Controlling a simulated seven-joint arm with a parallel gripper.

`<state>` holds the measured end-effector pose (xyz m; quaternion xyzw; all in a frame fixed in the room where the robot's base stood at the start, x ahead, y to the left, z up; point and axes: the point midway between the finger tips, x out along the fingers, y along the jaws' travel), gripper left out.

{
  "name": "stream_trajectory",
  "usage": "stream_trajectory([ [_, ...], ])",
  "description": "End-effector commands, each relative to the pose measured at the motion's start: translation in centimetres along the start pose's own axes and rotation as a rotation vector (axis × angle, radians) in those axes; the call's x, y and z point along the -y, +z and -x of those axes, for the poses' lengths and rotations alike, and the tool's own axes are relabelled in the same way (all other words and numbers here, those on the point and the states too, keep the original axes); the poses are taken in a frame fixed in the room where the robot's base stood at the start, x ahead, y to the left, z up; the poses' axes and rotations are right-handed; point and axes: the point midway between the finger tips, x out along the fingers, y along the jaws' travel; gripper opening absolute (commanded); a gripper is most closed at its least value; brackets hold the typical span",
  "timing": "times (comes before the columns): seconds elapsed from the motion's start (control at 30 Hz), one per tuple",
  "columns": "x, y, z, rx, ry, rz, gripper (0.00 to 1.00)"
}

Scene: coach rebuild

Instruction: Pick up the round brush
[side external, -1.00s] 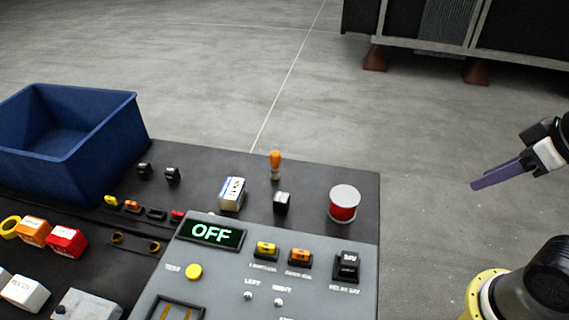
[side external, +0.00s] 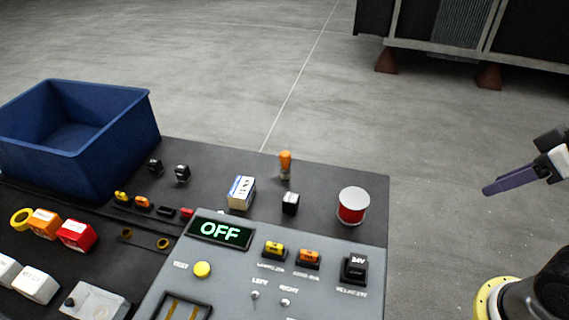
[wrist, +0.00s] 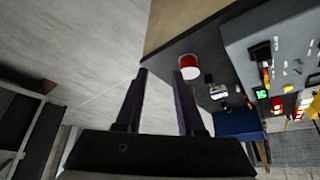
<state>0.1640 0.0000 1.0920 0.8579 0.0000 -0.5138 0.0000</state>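A small upright item with an orange handle and a greyish lower end (side external: 286,163) stands near the back edge of the dark bench in the side view. It looks like the round brush, though its bristles are too small to make out. My gripper (side external: 487,191) is off to the right, above the floor beyond the bench and well apart from the brush. In the wrist view my gripper (wrist: 160,74) has its two dark fingers spread, with nothing between them. I cannot pick out the brush clearly in the wrist view.
A red can with a pale top (side external: 353,206) stands at the bench's right edge. A white-and-blue box (side external: 241,193) and a small black block (side external: 290,203) stand near the brush. A blue bin (side external: 100,153) is at the left. The grey panel (side external: 225,261) reads OFF.

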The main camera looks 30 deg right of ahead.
Motion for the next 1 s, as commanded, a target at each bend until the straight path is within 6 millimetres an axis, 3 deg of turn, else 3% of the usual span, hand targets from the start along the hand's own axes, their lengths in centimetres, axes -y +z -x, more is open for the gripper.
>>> stream_trajectory([
  [0.23,0.0,0.0,0.0,0.0,0.0,0.0,0.38],
  [0.43,0.0,0.0,0.0,0.0,0.0,0.0,0.69],
  [0.77,0.0,0.0,0.0,0.0,0.0,-0.026,0.69],
  [0.9,0.0,0.5,0.1,0.025,0.002,-0.172,0.69],
  [1.0,0.0,-0.8,1.7,0.006,0.001,-0.34,0.69],
])
